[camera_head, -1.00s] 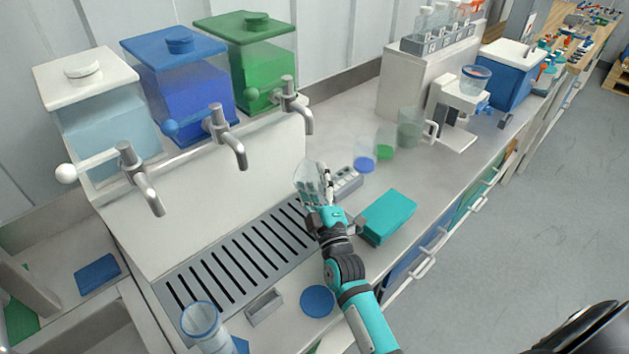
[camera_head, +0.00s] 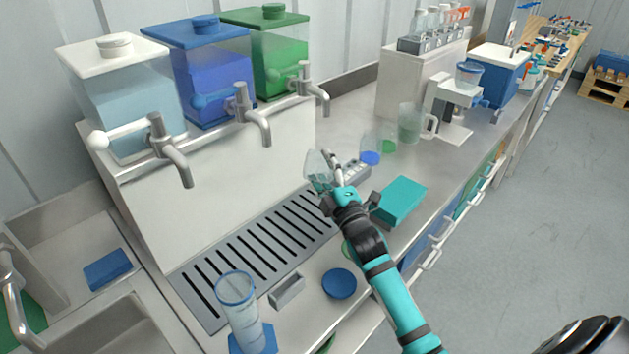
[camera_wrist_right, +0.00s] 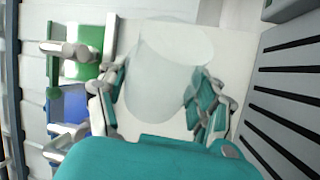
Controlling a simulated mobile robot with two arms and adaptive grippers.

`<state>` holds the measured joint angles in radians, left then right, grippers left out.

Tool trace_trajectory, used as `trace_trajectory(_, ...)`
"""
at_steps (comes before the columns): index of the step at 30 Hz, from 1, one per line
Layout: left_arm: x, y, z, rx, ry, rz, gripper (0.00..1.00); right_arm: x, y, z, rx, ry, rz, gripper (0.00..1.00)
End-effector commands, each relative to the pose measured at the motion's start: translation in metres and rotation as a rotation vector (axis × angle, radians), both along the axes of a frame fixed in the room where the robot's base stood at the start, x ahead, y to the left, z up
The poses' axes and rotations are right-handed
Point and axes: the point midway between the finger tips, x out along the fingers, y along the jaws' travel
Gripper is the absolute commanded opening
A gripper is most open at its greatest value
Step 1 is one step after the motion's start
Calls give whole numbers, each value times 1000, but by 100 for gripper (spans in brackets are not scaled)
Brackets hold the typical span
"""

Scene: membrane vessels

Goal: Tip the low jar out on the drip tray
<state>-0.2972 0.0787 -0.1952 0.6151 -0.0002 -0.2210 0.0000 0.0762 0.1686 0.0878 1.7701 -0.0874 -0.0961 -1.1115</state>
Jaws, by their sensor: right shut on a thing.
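My right gripper (camera_head: 328,178) is shut on the low jar (camera_head: 317,165), a clear glass vessel. The jar is held tilted above the far right end of the drip tray. In the right wrist view the jar (camera_wrist_right: 168,75) sits between the two fingers (camera_wrist_right: 160,105), and the scene behind it appears turned on its side. I cannot tell whether liquid is in it. The drip tray (camera_head: 213,324) is a grey slotted plate in front of the dispenser stand; its slots also show in the wrist view (camera_wrist_right: 290,88). My left gripper is not in view.
White, blue (camera_head: 210,75) and green (camera_head: 280,55) dispensers with taps (camera_head: 250,112) stand behind the tray. A tall clear cylinder (camera_head: 240,305), a small grey holder (camera_head: 287,290), a blue disc (camera_head: 339,283) and a teal box (camera_head: 400,200) lie nearby. Beakers stand farther right.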

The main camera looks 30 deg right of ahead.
Motion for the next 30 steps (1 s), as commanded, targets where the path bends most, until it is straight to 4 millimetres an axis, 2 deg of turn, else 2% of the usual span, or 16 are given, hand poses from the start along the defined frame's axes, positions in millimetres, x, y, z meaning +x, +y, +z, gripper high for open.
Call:
trace_trajectory(4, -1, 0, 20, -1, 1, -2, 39, 4, 7, -4, -236, 112, 2, 30)
trace_trajectory(9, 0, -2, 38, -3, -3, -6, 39, 6, 13, -24, -591, 279, 2, 30)
trace_trajectory(12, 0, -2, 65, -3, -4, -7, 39, 6, 13, -29, -750, 355, 1, 30)
trace_trajectory(30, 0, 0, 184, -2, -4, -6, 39, -1, -2, -18, -1386, 654, -3, 30)
